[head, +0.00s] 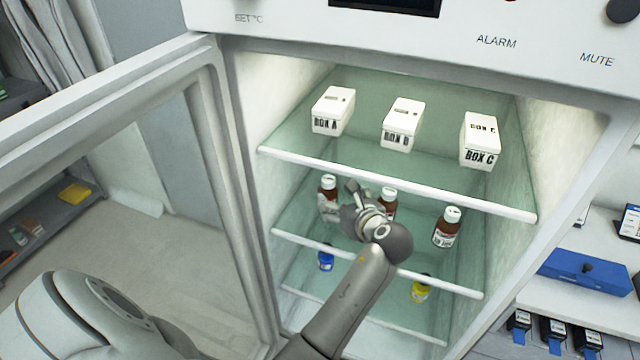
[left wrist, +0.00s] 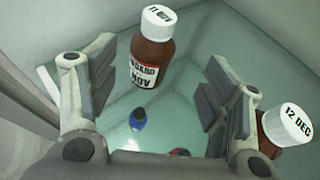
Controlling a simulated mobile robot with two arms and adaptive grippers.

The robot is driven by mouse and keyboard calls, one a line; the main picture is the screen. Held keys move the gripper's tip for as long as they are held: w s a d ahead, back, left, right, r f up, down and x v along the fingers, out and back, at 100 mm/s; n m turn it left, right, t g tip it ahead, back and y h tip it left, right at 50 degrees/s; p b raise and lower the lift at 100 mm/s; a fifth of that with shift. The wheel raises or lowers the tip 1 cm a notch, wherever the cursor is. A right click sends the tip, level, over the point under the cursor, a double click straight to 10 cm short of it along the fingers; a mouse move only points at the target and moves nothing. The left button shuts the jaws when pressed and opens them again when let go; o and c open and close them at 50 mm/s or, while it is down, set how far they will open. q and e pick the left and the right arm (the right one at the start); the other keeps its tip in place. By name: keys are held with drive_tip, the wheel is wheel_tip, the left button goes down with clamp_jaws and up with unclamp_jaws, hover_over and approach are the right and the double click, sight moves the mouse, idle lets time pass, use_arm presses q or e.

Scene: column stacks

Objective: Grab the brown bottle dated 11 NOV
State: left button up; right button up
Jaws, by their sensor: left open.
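The brown bottle dated 11 NOV (left wrist: 152,58) stands upright on a glass shelf in the left wrist view, white cap toward me. My left gripper (left wrist: 160,80) is open, with one finger on each side of the line to this bottle. The bottle is ahead of the gripper and not clasped. A second brown bottle, capped 12 DEC (left wrist: 290,127), is outside the right finger. In the head view my left gripper (head: 357,203) is between the left brown bottle (head: 328,188) and the partly hidden middle one (head: 389,201). Dates are unreadable there. My right gripper is not in view.
A third brown bottle (head: 447,228) stands right on the same shelf. Box A (head: 332,111), Box B (head: 402,125) and Box C (head: 480,140) are on the shelf above. A blue item (head: 325,258) and a yellow one (head: 421,290) are below. The open door (head: 215,190) is at left.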

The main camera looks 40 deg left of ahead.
sight(331, 190)
use_arm(q)
drive_tip(key=a, duration=0.1)
drive_tip(key=w+a+p, duration=0.1)
drive_tip(key=a+p, duration=0.1)
drive_tip(key=shift+w+a+f, duration=0.15)
drive_tip(key=shift+w+a, duration=0.15)
drive_tip(key=shift+a, duration=0.1)
drive_tip(key=shift+x, duration=1.2)
drive_tip(key=shift+w+a+f, duration=0.1)
drive_tip(key=shift+f, duration=0.25)
drive_tip(key=shift+c, duration=1.7)
drive_tip(key=c, duration=0.9)
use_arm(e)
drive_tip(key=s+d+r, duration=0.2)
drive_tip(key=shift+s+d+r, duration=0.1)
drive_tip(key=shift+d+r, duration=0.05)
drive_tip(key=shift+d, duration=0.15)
use_arm(q)
drive_tip(key=shift+r+p, duration=0.15)
drive_tip(key=shift+p, duration=0.25)
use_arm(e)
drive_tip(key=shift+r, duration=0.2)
